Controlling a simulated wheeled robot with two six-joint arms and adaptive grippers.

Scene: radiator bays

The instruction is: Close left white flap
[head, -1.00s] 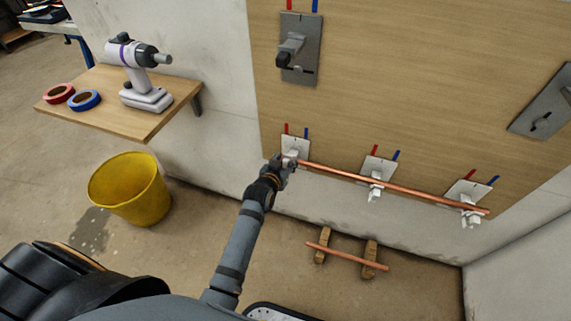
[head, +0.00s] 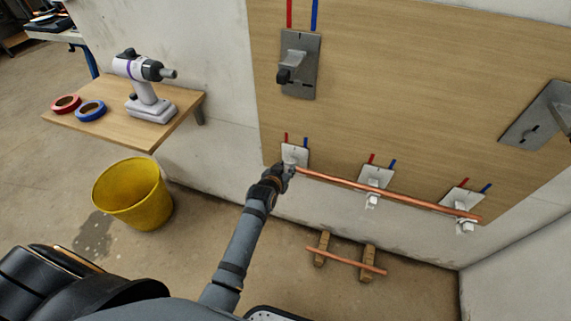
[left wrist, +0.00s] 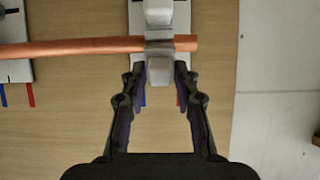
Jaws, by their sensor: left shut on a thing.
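The left white holder (head: 296,154) is a white plate with a clamp, low on the wooden panel. A copper pipe (head: 400,195) runs from it through the middle white holder (head: 376,177) to the right white holder (head: 463,200). My left gripper (head: 288,171) is at the left holder and partly covers its clamp. In the left wrist view its fingertips (left wrist: 160,75) are shut on the white flap (left wrist: 160,72), beside the pipe (left wrist: 80,46). The flap lies close against the pipe; I cannot tell whether it is latched. My right gripper is not in view.
Grey metal brackets (head: 299,65) (head: 540,115) are on the panel above. A shelf (head: 150,128) at left holds a drill (head: 145,88) and tape rolls. A yellow bucket (head: 133,195) stands below. Another copper pipe (head: 345,263) lies on wooden blocks on the floor.

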